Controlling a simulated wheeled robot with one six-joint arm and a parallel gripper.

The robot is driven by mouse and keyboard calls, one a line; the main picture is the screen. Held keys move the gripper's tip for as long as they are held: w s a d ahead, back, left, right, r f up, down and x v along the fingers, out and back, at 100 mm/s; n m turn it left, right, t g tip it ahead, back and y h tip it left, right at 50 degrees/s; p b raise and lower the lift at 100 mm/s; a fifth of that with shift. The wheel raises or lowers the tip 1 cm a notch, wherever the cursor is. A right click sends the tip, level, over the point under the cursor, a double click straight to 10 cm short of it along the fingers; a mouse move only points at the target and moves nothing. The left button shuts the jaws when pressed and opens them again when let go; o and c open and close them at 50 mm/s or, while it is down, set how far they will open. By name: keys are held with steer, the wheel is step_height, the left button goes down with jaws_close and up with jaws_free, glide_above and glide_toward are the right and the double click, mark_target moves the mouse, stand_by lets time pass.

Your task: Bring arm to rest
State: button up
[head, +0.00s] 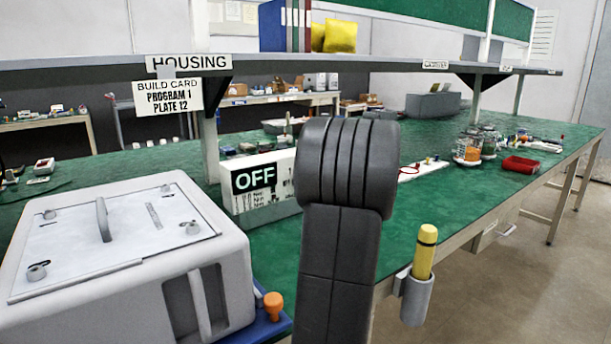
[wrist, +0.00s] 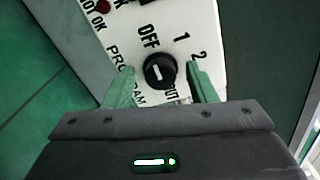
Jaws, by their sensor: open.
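My gripper (wrist: 162,82) is open in the wrist view, with one green finger on each side of a black round knob (wrist: 158,72). I see space between the knob and both fingers. The knob is on a white panel (wrist: 120,40) lettered OFF, 1, 2 and PROGRAM. A short white mark shows on the knob; its exact setting is hard to tell. In the head view, my dark arm stands in the middle and hides my gripper. The control box (head: 245,203) stands behind it, and its display (head: 254,177) reads OFF.
A grey-white housing (head: 110,250) sits at the front left of the green bench (head: 450,190). A yellow-capped tool (head: 425,253) stands in a grey holder (head: 416,300) at the bench edge. A shelf (head: 390,63) runs above.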

steer(key=m+p, duration=0.1)
steer(key=p, duration=0.2)
steer(key=shift+r+m, duration=0.15)
steer(key=shift+m, duration=0.25)
steer(key=shift+a+f, duration=0.1)
steer(key=shift+f, duration=0.1)
